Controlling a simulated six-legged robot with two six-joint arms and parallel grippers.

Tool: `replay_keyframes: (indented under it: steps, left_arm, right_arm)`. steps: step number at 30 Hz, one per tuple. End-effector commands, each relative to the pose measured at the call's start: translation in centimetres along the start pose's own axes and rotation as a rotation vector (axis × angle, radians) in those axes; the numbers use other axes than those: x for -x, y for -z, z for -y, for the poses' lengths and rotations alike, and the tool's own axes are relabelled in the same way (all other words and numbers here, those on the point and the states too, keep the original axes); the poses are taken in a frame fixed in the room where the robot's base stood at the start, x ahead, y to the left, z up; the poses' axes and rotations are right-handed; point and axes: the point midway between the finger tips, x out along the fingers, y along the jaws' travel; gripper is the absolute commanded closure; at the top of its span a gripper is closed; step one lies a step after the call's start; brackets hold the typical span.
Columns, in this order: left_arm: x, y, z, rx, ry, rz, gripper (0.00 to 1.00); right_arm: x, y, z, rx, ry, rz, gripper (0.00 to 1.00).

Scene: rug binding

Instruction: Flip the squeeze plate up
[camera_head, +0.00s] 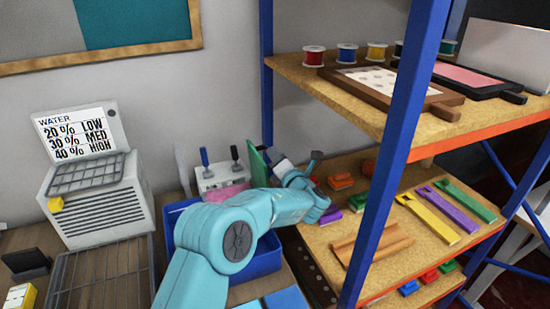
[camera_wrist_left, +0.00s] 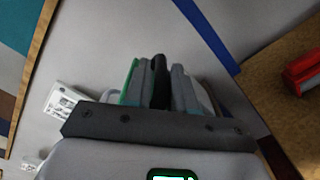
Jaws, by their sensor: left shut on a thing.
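My left gripper (camera_head: 279,160) is at the end of the teal arm, behind the blue tray and close to the wall. In the left wrist view its two grey fingers (camera_wrist_left: 161,85) are shut on a narrow dark handle (camera_wrist_left: 159,72). A green plate (camera_head: 258,168) stands steeply just left of the gripper, seen nearly edge-on. A green edge (camera_wrist_left: 131,78) also shows beside the left finger in the wrist view. I take the green plate to be the squeeze plate; its join to the handle is hidden. My right gripper is not in view.
A white box (camera_head: 206,177) with blue and black levers stands left of the green plate. The blue tray (camera_head: 262,265) is partly covered by my arm. A shelf with a blue post (camera_head: 398,150) stands close on the right. A grey water unit (camera_head: 100,205) stands left.

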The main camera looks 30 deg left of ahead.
Motion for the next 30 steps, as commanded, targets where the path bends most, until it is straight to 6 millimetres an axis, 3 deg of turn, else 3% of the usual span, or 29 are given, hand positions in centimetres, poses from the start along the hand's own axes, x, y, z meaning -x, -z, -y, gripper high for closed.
replay_keyframes:
  steps: [1,3,20,21,22,23,30]
  left_arm:
    - [0.29,0.53,1.18,-0.008,0.022,-0.004,1.00]
    - [0.31,0.64,1.32,-0.008,0.023,-0.005,1.00]
    - [0.19,1.15,1.37,-0.007,0.023,-0.011,1.00]
    - [0.19,1.14,1.38,-0.008,0.023,-0.011,0.71]
    - [0.18,1.15,1.40,-0.008,0.023,-0.011,0.62]
    - [0.18,1.15,1.41,-0.008,0.023,-0.012,0.58]
    - [0.14,0.99,1.32,-0.007,0.019,-0.013,0.58]
  right_arm:
    - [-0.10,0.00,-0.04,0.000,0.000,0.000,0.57]
    - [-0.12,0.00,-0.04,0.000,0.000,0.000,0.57]
    - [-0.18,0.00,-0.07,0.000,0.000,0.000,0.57]
    - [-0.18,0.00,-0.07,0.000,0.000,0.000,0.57]
    - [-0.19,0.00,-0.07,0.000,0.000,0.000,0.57]
    - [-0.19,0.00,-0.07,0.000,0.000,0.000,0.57]
    - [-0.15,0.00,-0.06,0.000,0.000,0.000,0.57]
